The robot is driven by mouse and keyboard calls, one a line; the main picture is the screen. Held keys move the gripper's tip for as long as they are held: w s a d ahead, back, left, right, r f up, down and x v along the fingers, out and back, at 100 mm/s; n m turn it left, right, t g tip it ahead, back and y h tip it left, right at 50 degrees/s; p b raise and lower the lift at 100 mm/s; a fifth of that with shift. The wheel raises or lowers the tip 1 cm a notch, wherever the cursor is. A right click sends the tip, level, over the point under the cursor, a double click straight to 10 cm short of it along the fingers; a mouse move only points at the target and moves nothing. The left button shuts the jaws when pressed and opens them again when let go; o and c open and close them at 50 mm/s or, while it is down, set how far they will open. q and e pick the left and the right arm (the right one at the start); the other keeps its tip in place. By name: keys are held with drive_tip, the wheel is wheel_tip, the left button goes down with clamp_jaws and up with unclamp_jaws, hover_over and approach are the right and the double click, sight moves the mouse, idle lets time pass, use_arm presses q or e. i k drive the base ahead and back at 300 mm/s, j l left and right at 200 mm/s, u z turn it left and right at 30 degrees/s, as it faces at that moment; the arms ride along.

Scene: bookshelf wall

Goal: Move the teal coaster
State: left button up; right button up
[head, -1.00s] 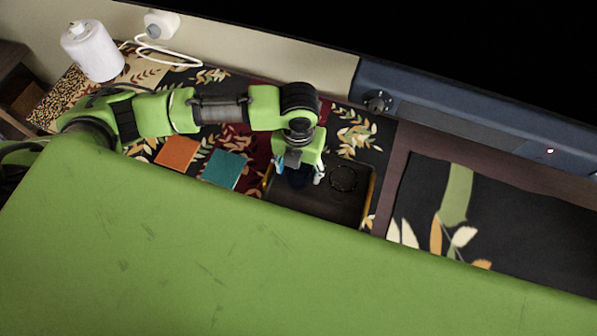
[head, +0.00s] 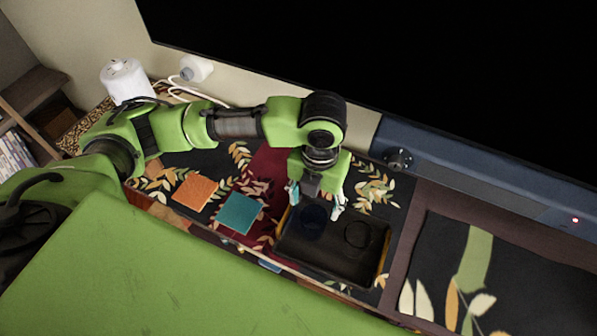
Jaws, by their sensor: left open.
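The teal coaster (head: 240,213) is a flat square lying on the patterned cloth, left of a dark tray (head: 335,262) and right of an orange coaster (head: 195,191). My left gripper (head: 316,206) points down over the back left part of the tray, to the right of the teal coaster and apart from it. Its fingers are spread. A dark blue round object (head: 311,222) shows in the tray just below the fingers; I cannot tell its height relative to them. My right gripper does not show.
A dark ring-shaped thing (head: 358,234) lies in the tray's right part. A white canister (head: 125,80) and a white plug with cable (head: 196,69) stand at the back left. A blue-grey panel with a knob (head: 399,159) runs along the back right.

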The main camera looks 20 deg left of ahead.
sight(239, 213)
drive_tip(key=u, duration=1.35)
